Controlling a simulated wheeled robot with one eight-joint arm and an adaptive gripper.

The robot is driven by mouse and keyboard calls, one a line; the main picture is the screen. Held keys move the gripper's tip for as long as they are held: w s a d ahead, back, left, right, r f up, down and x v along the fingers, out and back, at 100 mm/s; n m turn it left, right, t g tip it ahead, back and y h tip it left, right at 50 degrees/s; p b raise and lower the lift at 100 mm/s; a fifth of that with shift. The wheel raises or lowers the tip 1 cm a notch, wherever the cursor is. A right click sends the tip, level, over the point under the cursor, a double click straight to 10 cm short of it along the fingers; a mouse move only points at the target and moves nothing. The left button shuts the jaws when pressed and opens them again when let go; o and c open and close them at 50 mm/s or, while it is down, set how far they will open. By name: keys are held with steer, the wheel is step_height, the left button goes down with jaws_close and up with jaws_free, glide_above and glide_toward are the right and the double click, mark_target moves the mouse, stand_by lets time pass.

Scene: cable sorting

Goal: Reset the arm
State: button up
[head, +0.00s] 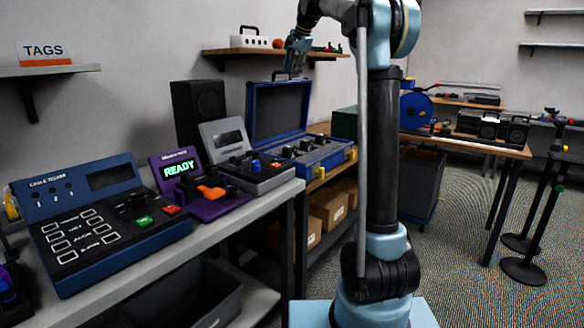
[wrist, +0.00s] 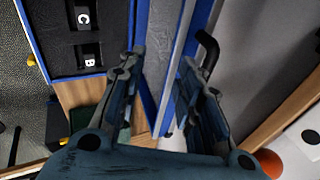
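My arm rises at the centre of the head view and bends over to the left. My gripper (head: 292,70) hangs at the top right of the raised lid of a blue case (head: 278,110). In the wrist view its fingers (wrist: 160,75) are apart, and the lid's blue edge (wrist: 178,70) shows between them. I see nothing held. I cannot tell whether the fingers touch the lid. The case's open base (wrist: 75,35) shows labelled slots "C" and "B" at the wrist view's upper left.
A blue control box (head: 95,220), a purple device reading "READY" (head: 195,185) and a grey case (head: 250,170) stand left on the bench. A wall shelf (head: 270,52) is close behind my gripper.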

steer(key=s+d+f+n+h, duration=0.15)
steer(key=s+d+f, duration=0.35)
steer(key=s, duration=0.5)
steer(key=s+d+f+n+g, duration=0.1)
steer(key=s+d+f+n, duration=0.15)
steer(key=s+f, duration=0.55)
steer(key=s+d+f+n, duration=0.1)
steer(key=s+d+f, duration=0.45)
steer(key=s, duration=0.55)
steer(key=s+d+f+n+h, duration=0.1)
steer(key=s+d+f+n, duration=0.1)
steer(key=s+f, duration=0.9)
steer(key=s+d+f+n+g, duration=0.1)
steer(key=s+d+f+n, duration=0.1)
steer(key=s+f, duration=1)
step_height(320, 180, down, 4)
steer(key=shift+s+d+h, duration=0.25)
steer(key=shift+d+h, duration=0.1)
steer(key=shift+d, duration=0.2)
steer(key=shift+w+f, duration=0.2)
steer(key=shift+w, duration=0.25)
